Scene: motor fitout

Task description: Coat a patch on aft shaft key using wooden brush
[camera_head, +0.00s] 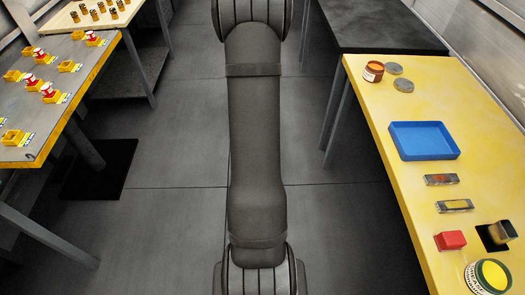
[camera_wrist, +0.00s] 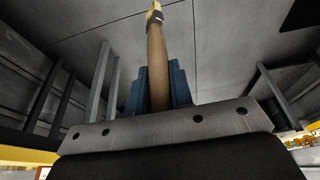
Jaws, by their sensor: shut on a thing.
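In the wrist view my gripper (camera_wrist: 158,88) has its blue fingers shut on the wooden handle of the brush (camera_wrist: 157,58), which points away from the palm. The brush's far end, with a dark band and a pale tip, is at the top edge of that view. In the head view two small metal bars lie on the yellow table at right: one with a reddish-brown middle (camera_head: 441,180) and one with a yellowish middle (camera_head: 455,206). I cannot tell which, if either, is the aft shaft key. My gripper is outside the head view.
A left table (camera_head: 45,130) holds yellow fixtures.

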